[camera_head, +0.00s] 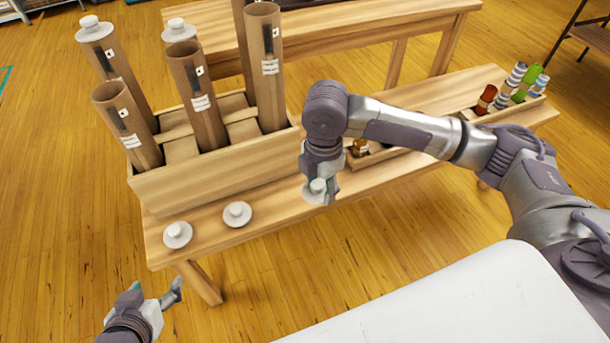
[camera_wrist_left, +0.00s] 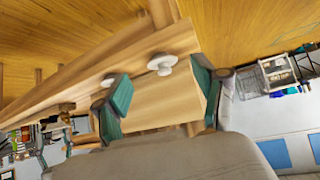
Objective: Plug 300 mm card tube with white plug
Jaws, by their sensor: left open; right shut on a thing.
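Several brown card tubes stand in a wooden crate (camera_head: 215,163). Open-topped ones include the front left tube (camera_head: 130,135), the middle tube (camera_head: 205,120) and the tall right tube (camera_head: 268,95). The back left tube (camera_head: 112,65) and a tube behind the middle one carry white plugs. I cannot read which is 300 mm. My right gripper (camera_head: 319,182) is shut on a white plug (camera_head: 315,194) by the bench's front edge. Two loose white plugs, left (camera_head: 177,235) and right (camera_head: 237,215), lie on the bench. My left gripper (camera_head: 156,291) is open and empty, in front of the bench's left end.
The wooden bench (camera_head: 275,217) has bare wood around the loose plugs. A small tray (camera_head: 378,158) sits behind my right gripper. Another tray with coloured rolls (camera_head: 515,85) stands at the far right. A second table (camera_head: 340,30) is behind.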

